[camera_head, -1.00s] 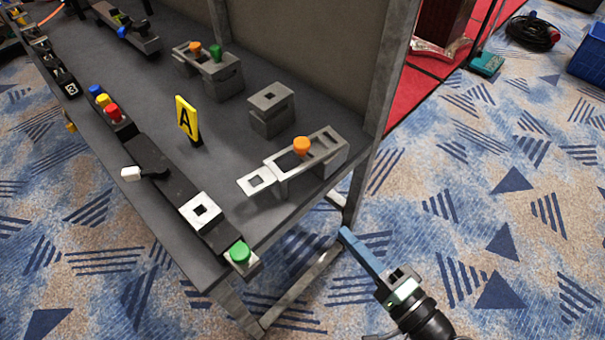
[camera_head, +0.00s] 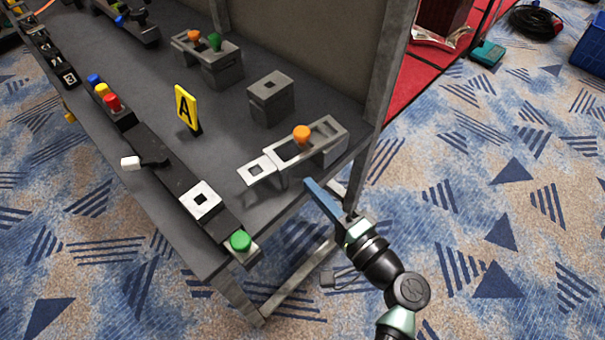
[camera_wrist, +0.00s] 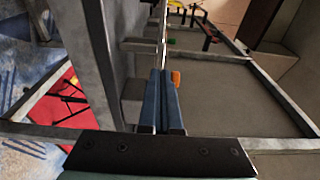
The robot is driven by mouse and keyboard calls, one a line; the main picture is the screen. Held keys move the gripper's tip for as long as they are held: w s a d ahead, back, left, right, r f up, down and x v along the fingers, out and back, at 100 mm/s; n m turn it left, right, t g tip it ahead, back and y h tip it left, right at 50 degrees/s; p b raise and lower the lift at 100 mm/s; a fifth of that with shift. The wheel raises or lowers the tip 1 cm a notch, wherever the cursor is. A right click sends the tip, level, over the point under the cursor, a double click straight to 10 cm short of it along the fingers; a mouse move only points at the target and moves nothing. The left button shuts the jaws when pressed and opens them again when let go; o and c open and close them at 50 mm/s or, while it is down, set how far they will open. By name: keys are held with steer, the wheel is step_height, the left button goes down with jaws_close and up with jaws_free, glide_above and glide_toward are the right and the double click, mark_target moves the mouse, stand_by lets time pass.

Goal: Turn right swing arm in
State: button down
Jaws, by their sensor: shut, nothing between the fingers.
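The right swing arm (camera_head: 257,171) is a pale flat plate with a square opening. It reaches left from a grey block (camera_head: 328,147) with an orange knob (camera_head: 302,134) at the table's right end. The orange knob also shows in the wrist view (camera_wrist: 176,78), just right of the fingertips. My gripper (camera_head: 309,184) has long blue fingers, shut and empty. In the head view its tips are near the table's right edge, just below and right of the swing arm. I cannot tell whether they touch anything. In the wrist view the fingers (camera_wrist: 162,74) lie side by side.
A grey block (camera_head: 270,98) stands behind the swing arm. A yellow "A" sign (camera_head: 187,108) stands left of it. A black rail with a green button (camera_head: 240,241) runs along the front edge. A metal post (camera_head: 385,80) rises at the right back.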

mark_target(292, 167)
steer(key=shift+x, duration=2)
steer(key=shift+a, duration=0.1)
